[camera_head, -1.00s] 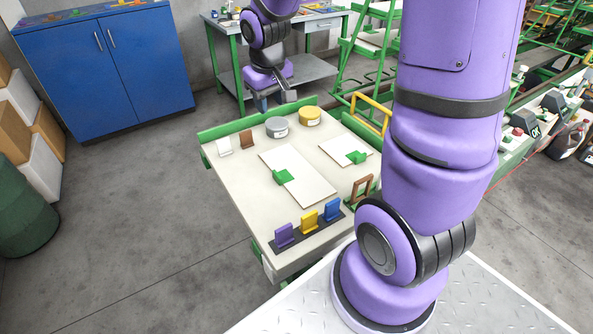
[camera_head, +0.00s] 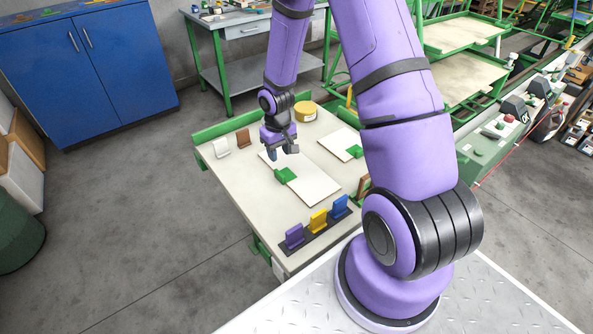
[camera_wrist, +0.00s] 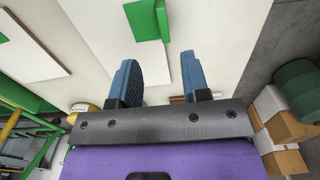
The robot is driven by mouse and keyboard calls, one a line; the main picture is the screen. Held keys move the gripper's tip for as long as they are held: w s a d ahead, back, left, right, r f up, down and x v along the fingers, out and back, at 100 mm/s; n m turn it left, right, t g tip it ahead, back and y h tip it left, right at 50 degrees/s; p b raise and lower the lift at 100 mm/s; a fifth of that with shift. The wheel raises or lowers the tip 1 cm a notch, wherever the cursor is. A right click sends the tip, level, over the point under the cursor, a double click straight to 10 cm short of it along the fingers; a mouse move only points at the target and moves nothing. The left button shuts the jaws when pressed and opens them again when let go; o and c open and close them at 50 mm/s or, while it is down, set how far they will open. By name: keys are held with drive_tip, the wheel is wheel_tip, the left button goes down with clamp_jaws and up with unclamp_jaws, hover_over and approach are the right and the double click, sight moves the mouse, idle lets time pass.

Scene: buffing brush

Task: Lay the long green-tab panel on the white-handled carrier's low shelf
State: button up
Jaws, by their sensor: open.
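The long white panel (camera_head: 318,190) with a green tab (camera_head: 286,174) lies flat on the worktable. My gripper (camera_head: 282,154) is open and empty, pointing down above the panel's far-left end, apart from the tab. In the wrist view the green tab (camera_wrist: 147,20) is ahead of my open fingers (camera_wrist: 162,80), with the panel's white surface below them. A shorter white panel (camera_head: 338,141) with a green tab (camera_head: 354,151) lies to the right. I cannot make out a white-handled carrier for certain; a small white bracket (camera_head: 221,148) stands at the table's left edge.
A brown bracket (camera_head: 243,138) and a yellow tin (camera_head: 305,111) stand at the table's far side. Purple (camera_head: 294,236), yellow (camera_head: 318,221) and blue (camera_head: 341,207) brackets stand on a dark strip near the front. Green-framed shelves (camera_head: 465,80) are at the right, partly behind my arm.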

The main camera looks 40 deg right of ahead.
sight(279, 173)
drive_tip(key=shift+a+f, duration=0.15)
drive_tip(key=shift+f, duration=2.15)
drive_tip(key=shift+a+f, duration=0.1)
drive_tip(key=shift+f, duration=2.2)
drive_tip(key=shift+c, duration=0.2)
clamp_jaws()
